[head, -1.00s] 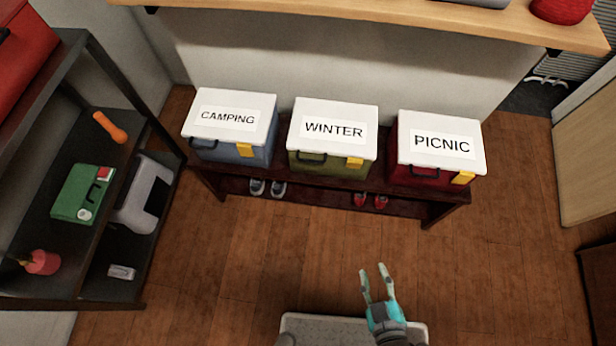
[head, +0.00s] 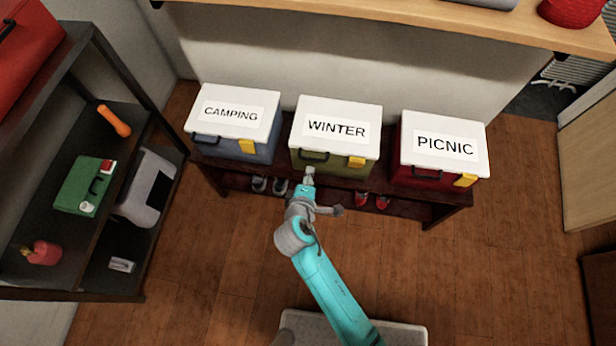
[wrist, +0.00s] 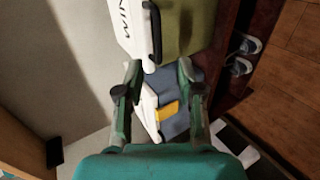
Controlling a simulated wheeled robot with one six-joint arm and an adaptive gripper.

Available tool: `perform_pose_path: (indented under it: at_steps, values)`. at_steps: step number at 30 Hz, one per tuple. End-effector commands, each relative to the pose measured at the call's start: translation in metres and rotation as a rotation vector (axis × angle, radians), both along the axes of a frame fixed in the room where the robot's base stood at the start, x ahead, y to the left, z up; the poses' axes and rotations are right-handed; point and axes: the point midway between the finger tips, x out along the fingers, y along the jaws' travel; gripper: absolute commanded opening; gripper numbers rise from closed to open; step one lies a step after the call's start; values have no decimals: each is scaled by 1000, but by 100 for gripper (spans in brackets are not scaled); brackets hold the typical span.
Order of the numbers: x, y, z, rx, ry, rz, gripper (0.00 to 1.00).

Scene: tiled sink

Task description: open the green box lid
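The green box (head: 333,169) has an olive body, a white lid (head: 350,112) labelled WINTER, a dark front handle (head: 316,156) and a yellow latch (head: 356,162). The lid is shut. In the wrist view its green body (wrist: 185,25) and dark handle (wrist: 152,30) lie at the top. My gripper (head: 309,174) is just in front of the box, below the handle. In the wrist view its two fingers (wrist: 160,68) are apart, with nothing held between them; the handle's lower end lies just beyond the fingertips. Contact cannot be told.
A blue CAMPING box (head: 234,148) stands left and a red PICNIC box (head: 418,178) right on the same low bench (head: 448,198). Shoes (head: 270,185) sit beneath. A dark shelf (head: 130,250) stands left; a wooden counter (head: 400,22) overhangs behind. The floor in front is open.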

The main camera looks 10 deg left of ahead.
Motion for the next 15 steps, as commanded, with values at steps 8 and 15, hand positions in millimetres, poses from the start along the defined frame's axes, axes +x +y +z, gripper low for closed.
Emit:
perform_pose_path:
  at_steps: [8, 15]
  values:
    - [14, 3, -5, -13, -2, 0, 38]
    - [35, 3, -17, -11, -2, 0, 38]
